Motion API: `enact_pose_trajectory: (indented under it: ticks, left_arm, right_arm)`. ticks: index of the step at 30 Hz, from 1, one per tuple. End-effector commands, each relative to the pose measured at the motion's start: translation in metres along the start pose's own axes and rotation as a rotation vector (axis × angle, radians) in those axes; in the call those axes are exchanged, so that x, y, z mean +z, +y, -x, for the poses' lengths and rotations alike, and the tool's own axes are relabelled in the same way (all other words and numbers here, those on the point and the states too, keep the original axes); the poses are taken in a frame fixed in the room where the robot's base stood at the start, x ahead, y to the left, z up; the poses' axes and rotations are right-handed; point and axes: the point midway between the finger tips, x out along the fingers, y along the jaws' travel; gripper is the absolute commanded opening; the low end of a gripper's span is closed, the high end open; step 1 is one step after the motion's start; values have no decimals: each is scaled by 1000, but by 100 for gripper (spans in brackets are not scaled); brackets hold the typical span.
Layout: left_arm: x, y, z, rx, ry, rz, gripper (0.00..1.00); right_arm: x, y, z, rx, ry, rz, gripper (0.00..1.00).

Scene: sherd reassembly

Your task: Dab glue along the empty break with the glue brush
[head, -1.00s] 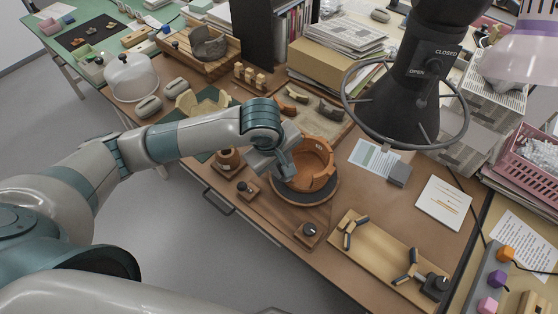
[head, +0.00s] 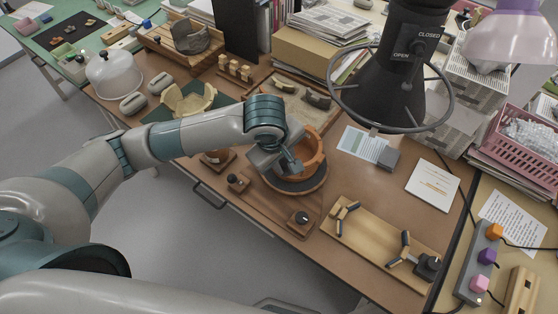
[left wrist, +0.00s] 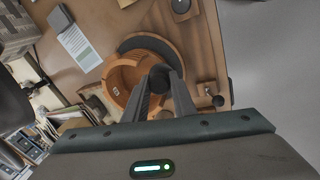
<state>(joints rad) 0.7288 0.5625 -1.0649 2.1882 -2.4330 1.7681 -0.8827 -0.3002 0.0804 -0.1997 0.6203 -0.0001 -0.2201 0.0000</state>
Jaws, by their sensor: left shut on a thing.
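The orange-brown clay pot (head: 317,150) stands on a dark round turntable (head: 306,188), its wall uneven and broken. It also shows in the left wrist view (left wrist: 116,78). My left gripper (head: 294,166) is over the near left side of the pot and hides part of its rim. In the left wrist view the fingers (left wrist: 160,75) are closed around a dark round end, which looks like the handle of the glue brush (left wrist: 160,70). The brush's tip and any contact with the break are hidden. My right gripper is out of view.
A wooden tray with clamps (head: 370,238) is at right.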

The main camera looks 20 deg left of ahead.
Motion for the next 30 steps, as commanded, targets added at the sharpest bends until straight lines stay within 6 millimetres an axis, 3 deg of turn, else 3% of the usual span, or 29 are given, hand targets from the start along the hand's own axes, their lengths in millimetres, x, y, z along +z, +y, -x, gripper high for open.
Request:
enact_pose_trajectory:
  ticks: [5,30]
  left_arm:
    - [8,5,-6,4,-5,0,0]
    - [5,7,33,3,-1,0,0]
  right_arm:
    - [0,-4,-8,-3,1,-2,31]
    - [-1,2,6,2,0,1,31]
